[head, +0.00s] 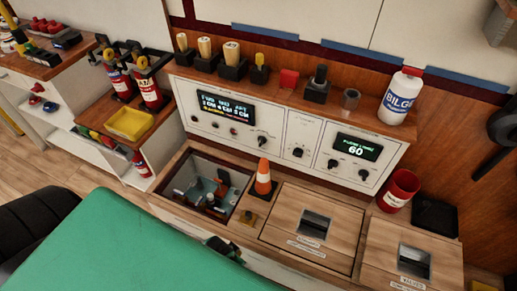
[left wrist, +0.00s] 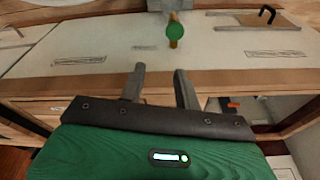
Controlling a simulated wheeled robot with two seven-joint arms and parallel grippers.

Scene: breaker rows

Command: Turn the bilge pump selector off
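A white control panel (head: 318,133) stands behind the counter in the head view. Its left section has a lit display (head: 228,107) and a dark pointer knob (head: 262,141). Its narrow middle section has one knob (head: 298,152). Its right section has a display (head: 357,147) reading 60 and two knobs (head: 333,163). Labels are too small to read, so I cannot tell which knob is the bilge pump selector. My left gripper (left wrist: 160,80) is open and empty in the left wrist view; a green round-headed piece (left wrist: 174,32) stands beyond its fingers. My right gripper is not in view.
A shelf above the panel holds several handled tools (head: 205,47) and a white BILGE bottle (head: 400,96). Below are an open bin (head: 240,187), an orange cone (head: 263,178), two wooden lids (head: 312,222) and a red cup (head: 398,190). A yellow tray (head: 130,123) is left.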

